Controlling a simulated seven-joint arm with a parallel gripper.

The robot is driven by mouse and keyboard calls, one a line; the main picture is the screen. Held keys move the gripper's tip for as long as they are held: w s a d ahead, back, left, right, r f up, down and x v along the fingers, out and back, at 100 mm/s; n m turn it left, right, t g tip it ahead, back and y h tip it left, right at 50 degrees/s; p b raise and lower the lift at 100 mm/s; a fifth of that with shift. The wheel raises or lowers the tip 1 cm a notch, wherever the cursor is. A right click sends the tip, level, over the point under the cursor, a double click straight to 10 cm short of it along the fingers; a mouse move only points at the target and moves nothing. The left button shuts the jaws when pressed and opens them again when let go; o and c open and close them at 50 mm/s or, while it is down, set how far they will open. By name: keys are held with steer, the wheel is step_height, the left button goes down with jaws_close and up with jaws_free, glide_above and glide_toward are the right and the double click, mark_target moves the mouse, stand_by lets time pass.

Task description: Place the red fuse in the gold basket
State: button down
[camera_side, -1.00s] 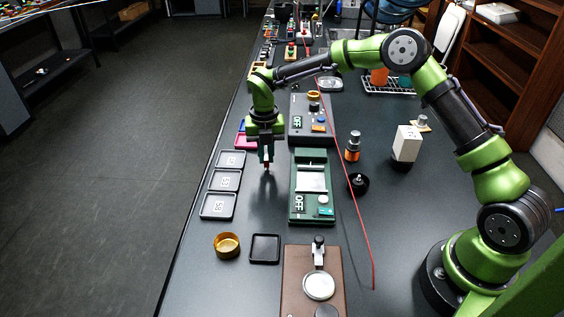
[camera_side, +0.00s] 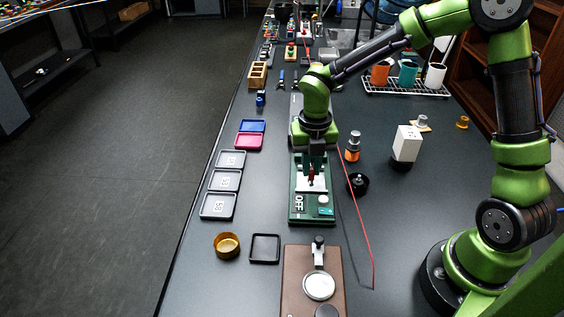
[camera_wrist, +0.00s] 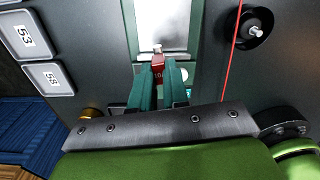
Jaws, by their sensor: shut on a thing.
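My gripper (camera_side: 311,176) is shut on the red fuse (camera_wrist: 158,62), which shows between the teal fingertips in the wrist view. In the side view the red fuse (camera_side: 311,180) is over the silver plate of the green OFF unit (camera_side: 297,217). I cannot tell whether it touches the plate. The gold basket (camera_side: 227,253) stands empty on the table, nearer the camera and to the left of the gripper. In the wrist view a gold edge (camera_wrist: 90,112) shows at lower left, mostly hidden by my gripper's mount.
A black tray (camera_side: 265,261) lies right of the basket. Numbered trays (camera_side: 218,207) line the table's left side. A brown board (camera_side: 297,266) with a silver disc is in front. A red cord (camera_side: 358,220) and black knob (camera_side: 358,184) lie right of the green unit.

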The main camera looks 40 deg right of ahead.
steer(key=shift+s+d, duration=0.1)
steer(key=shift+s, duration=0.65)
steer(key=shift+a, duration=0.2)
steer(key=w+a+r+n, duration=0.2)
steer(key=a, duration=1.2)
step_height(320, 180, up, 5)
steer(key=m, duration=0.4)
glide_above(227, 248)
steer(key=shift+f, duration=5)
